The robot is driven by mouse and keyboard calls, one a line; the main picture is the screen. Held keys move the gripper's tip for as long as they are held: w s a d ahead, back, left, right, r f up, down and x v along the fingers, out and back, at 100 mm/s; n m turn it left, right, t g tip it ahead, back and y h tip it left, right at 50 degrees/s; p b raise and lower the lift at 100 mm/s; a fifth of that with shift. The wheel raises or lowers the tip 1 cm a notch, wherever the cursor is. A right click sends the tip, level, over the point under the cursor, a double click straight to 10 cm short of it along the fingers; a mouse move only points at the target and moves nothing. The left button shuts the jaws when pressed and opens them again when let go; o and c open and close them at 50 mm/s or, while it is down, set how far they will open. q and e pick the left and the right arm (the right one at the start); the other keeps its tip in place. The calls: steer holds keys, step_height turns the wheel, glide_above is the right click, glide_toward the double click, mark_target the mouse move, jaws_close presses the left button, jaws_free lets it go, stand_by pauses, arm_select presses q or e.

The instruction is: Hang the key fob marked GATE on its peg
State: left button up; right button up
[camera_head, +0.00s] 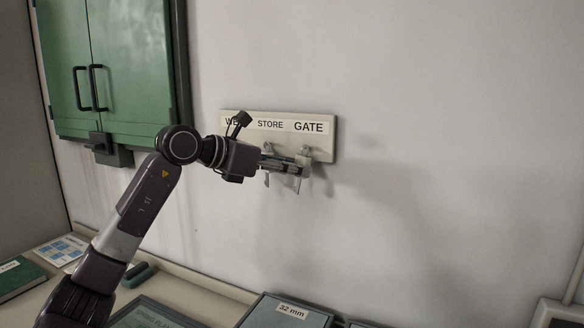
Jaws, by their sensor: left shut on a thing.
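A pale peg board (322,150) is fixed to the wall, with labels that read WE..., STORE and GATE; the first label is partly covered by my gripper. A peg below the GATE label (309,127) shows close to my fingertips, and another shows under STORE. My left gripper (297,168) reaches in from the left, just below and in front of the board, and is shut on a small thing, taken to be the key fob. The fob is mostly hidden by the fingers and its marking cannot be read. Whether it touches the peg cannot be told. My right gripper is not in view.
A green wall cabinet (130,60) with two black handles hangs at upper left. Below is a counter with a grey case marked 32 mm (288,311), a green book (18,277) and a blue-and-white card (60,250). The wall right of the board is bare.

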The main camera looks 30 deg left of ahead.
arm_select(q)
steer(key=o, duration=1.1)
steer(key=v, duration=1.2)
